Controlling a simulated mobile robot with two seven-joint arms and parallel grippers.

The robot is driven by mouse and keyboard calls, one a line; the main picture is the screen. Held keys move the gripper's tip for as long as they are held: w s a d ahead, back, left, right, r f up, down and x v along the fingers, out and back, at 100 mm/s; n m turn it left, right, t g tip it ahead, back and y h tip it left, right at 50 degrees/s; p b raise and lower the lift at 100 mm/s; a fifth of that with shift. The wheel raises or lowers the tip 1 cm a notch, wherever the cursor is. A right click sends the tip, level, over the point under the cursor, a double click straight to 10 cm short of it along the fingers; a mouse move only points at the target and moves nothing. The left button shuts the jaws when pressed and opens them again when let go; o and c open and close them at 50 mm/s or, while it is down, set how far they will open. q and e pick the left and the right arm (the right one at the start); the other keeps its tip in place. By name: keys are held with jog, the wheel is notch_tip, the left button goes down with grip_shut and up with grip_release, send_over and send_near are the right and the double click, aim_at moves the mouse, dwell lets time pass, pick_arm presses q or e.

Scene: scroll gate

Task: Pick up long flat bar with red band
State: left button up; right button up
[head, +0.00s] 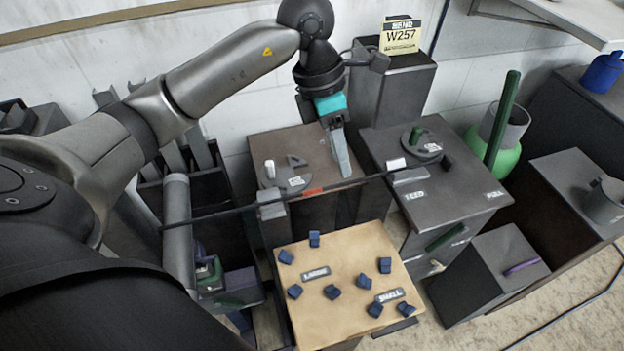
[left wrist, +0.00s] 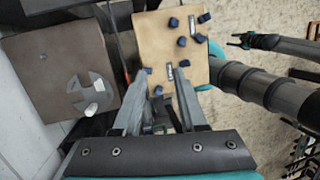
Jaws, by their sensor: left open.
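The long flat dark bar with a red band (head: 313,191) runs slantwise across the head view, lying over a grey post at its left and a grey block at its right. Part of it also shows in the left wrist view (left wrist: 118,50), left of the tan board. My left gripper (head: 344,172) points down, its tips close to the bar just right of the red band. In the left wrist view its fingers (left wrist: 158,95) are apart, with no object seen held. Whether they touch the bar is unclear. What looks like my right gripper (left wrist: 243,40) shows at the upper right there.
A tan board (head: 335,262) with several blue blocks lies in front of the bar. Dark pedestals with dials (head: 290,180) (head: 425,143) stand behind it. A green pole (head: 503,120) rises from a green pot at the right. Open dark bins stand at the left.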

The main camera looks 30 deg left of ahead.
pick_arm(q)
jog(key=a+r+y, duration=0.1)
jog(key=a+y, duration=0.2)
jog(key=a, duration=0.4)
jog(key=b, duration=0.1)
send_over(308, 192)
notch_tip(308, 192, down, 8)
jog(key=f, duration=0.1)
jog(key=shift+n, duration=0.4)
jog(key=shift+f+b, duration=0.55)
jog(key=shift+f, duration=2.25)
jog(key=shift+w, duration=0.1)
pick_arm(e)
jog(key=f, duration=0.1)
jog(key=s+f, duration=0.1)
jog(key=shift+s+f, duration=0.15)
jog(key=shift+f, duration=0.15)
pick_arm(q)
grip_shut()
jog(key=shift+r, duration=0.1)
